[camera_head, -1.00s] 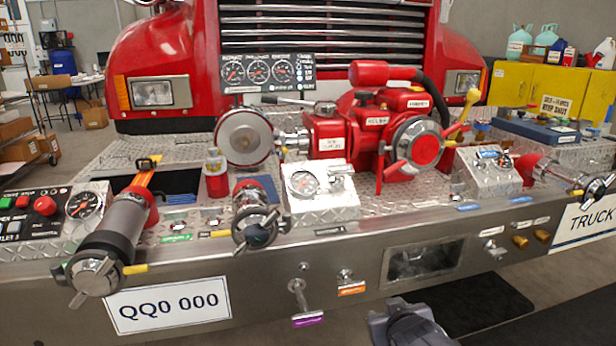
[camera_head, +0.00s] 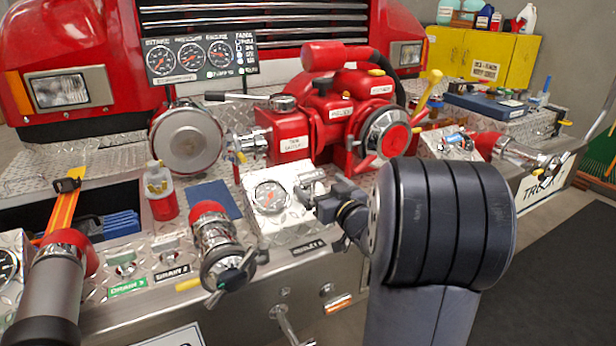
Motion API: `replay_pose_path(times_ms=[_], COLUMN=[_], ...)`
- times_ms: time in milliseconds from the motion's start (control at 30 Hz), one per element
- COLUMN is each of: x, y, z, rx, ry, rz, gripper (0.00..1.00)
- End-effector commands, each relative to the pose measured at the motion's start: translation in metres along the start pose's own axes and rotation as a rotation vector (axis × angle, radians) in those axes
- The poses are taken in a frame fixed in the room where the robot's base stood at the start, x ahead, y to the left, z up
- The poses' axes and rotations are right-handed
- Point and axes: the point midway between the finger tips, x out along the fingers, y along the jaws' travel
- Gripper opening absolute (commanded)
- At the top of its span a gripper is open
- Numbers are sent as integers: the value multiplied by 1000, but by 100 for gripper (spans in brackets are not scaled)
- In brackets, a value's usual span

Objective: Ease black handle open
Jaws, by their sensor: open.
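A lever with a black grip (camera_head: 216,96) and a silver rod lies nearly level at the top left of the red pump (camera_head: 318,115). My gripper (camera_head: 326,205) is at the right side of the silver gauge block (camera_head: 270,196), close to its small silver valve (camera_head: 311,186). The gripper is open. It is small and partly hidden by my own arm, so I cannot tell whether it touches the valve. It is apart from the black-grip lever, lower and to its right in the picture.
A gauge panel (camera_head: 203,57) stands behind the lever. A round silver cap (camera_head: 186,140) is left of the pump. A capped outlet (camera_head: 222,255) and a red-and-white bottle (camera_head: 160,190) stand left of the gauge block. My arm covers the front right of the bumper.

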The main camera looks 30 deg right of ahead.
Motion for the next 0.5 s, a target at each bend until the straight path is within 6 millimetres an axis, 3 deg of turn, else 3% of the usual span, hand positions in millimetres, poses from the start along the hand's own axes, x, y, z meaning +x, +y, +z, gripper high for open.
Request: replay_pose_path(times_ms=[200,500], x=[40,59], y=[-1,0], z=[1,0], rx=[0,0], ry=[0,-1], rz=[-1,2], gripper=[95,95])
